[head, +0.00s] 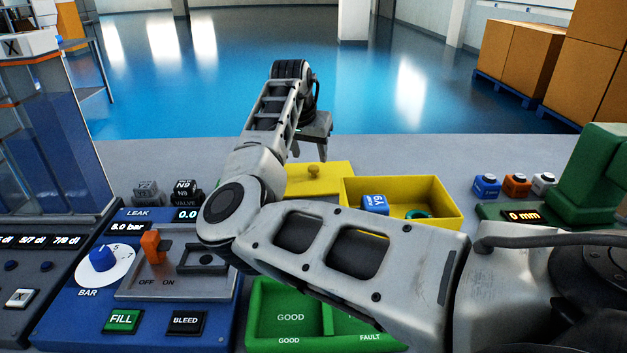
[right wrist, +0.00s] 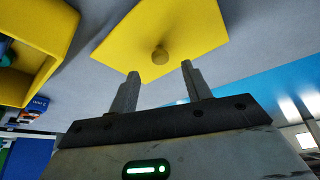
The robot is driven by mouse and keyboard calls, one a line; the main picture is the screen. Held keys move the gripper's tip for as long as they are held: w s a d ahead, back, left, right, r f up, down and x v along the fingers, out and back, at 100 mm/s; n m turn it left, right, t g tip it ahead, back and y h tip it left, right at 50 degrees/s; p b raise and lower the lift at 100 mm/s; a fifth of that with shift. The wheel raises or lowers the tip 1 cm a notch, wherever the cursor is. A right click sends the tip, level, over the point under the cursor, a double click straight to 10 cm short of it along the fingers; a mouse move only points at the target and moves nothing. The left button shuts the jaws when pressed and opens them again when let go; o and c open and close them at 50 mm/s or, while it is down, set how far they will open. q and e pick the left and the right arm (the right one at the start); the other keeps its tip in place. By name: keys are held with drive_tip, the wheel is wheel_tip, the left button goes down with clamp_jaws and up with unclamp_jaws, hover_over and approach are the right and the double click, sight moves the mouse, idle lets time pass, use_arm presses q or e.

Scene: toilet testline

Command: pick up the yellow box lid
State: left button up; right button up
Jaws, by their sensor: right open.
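The yellow box lid (head: 335,178) is a flat plate with a small round knob (head: 313,171) on top. It lies on the grey bench just left of the open yellow box (head: 447,208). My right gripper (head: 310,153) is open and empty above the lid's far side. In the right wrist view the lid (right wrist: 185,25) is ahead of my right gripper (right wrist: 160,70), and the knob (right wrist: 160,56) shows between the two fingertips, apart from them. The lid's near left part is hidden by my right arm in the head view. My left gripper is out of view.
The yellow box holds a blue block (head: 375,204) and a teal ring (head: 418,214). A blue control panel (head: 70,325) stands at left, a green tray (head: 262,318) in front. A green device (head: 590,175) is at right. Bare bench lies behind the box.

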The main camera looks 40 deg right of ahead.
sight(314, 167)
drive_tip(key=shift+x, duration=2.7)
drive_tip(key=shift+d+r, duration=0.1)
drive_tip(key=shift+d, duration=0.05)
drive_tip(key=c, duration=1.1)
